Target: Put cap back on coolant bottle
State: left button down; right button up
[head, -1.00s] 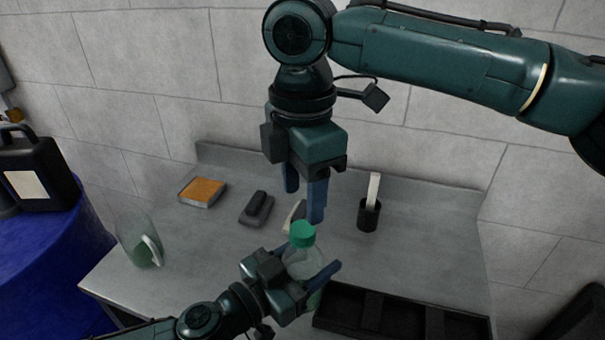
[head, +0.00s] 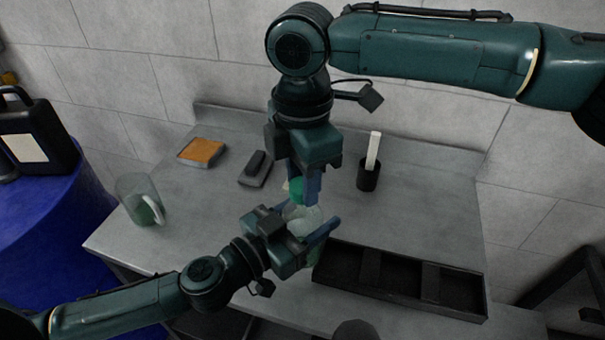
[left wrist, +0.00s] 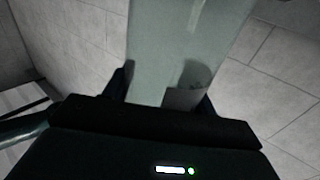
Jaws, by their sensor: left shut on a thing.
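The translucent coolant bottle (head: 303,217) is held upright or nearly so by my left gripper (head: 306,243), which is shut on it above the bench. The bottle's pale wall (left wrist: 185,50) fills the upper middle of the left wrist view. The green cap (head: 296,187) shows at the bottle's top; I cannot tell whether it sits fully on the neck. My right gripper (head: 297,182) points down from above with its blue fingers at the cap. One finger partly covers the cap, so I cannot tell whether they grip it.
On the grey bench (head: 215,225) are a glass jug (head: 138,200), an orange-topped pad (head: 202,152), a dark block (head: 256,167) and a black cup (head: 368,177) with a white stick. A black divided tray (head: 400,281) lies right of the bottle. A blue drum (head: 40,220) stands left.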

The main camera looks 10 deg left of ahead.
jog(key=c, duration=0.6)
jog(key=o, duration=1.1)
jog(key=shift+o, duration=0.2)
notch_tip(320, 180, up, 12)
